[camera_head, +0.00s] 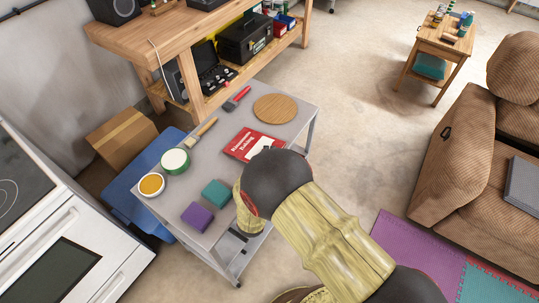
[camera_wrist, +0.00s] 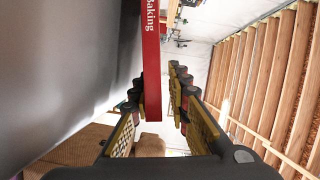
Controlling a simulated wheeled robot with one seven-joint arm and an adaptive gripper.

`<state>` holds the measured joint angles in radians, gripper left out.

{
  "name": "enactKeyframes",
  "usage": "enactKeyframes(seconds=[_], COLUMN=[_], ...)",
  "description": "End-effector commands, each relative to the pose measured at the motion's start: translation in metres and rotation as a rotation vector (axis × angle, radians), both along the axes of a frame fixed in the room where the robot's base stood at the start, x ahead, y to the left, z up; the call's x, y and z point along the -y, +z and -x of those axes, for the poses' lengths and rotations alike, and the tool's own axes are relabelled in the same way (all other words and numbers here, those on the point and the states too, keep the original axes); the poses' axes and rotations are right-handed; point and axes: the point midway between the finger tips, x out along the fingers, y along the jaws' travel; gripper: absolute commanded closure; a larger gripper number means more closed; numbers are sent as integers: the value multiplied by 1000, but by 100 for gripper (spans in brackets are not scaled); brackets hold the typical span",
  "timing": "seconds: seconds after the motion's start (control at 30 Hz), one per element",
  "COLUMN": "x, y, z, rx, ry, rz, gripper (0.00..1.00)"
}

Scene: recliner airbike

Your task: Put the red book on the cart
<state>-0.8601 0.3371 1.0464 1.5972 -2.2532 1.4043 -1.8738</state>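The red book (camera_head: 252,144) lies cover up on the grey cart top (camera_head: 222,130), near its right edge. My arm hides its lower right part in the head view. In the wrist view the book's red spine (camera_wrist: 151,60), lettered "Baking", stands upright in the picture and reaches down between the fingers. My gripper (camera_wrist: 158,95) is open around this end of the book. The left finger is close beside the book; whether it touches is unclear. A gap shows between the book and the right finger. The gripper's fingers cannot be made out in the head view.
The cart also holds a round wooden board (camera_head: 274,108), a red-handled brush (camera_head: 237,98), a paintbrush (camera_head: 201,132), tape (camera_head: 175,161), an orange-topped round container (camera_head: 151,185), a teal block (camera_head: 215,193) and a purple block (camera_head: 197,216). A workbench (camera_head: 150,38) stands behind; a recliner (camera_head: 455,150) is right.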

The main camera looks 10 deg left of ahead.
Motion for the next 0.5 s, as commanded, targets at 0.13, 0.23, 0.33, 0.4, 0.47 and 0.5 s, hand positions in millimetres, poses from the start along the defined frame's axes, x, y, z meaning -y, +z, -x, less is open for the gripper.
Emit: enactKeyframes(seconds=[0.13, 0.23, 0.33, 0.4, 0.47, 0.5], x=[5, 5, 6, 7, 9, 11], y=[-12, -11, -11, -10, -10, -10], z=[6, 6, 6, 6, 7, 8], rx=[-23, -24, -24, -24, -24, -23], ry=[2, 2, 1, 1, 1, 0], rz=[21, 21, 22, 22, 22, 23], gripper=[83, 83, 83, 83, 83, 83])
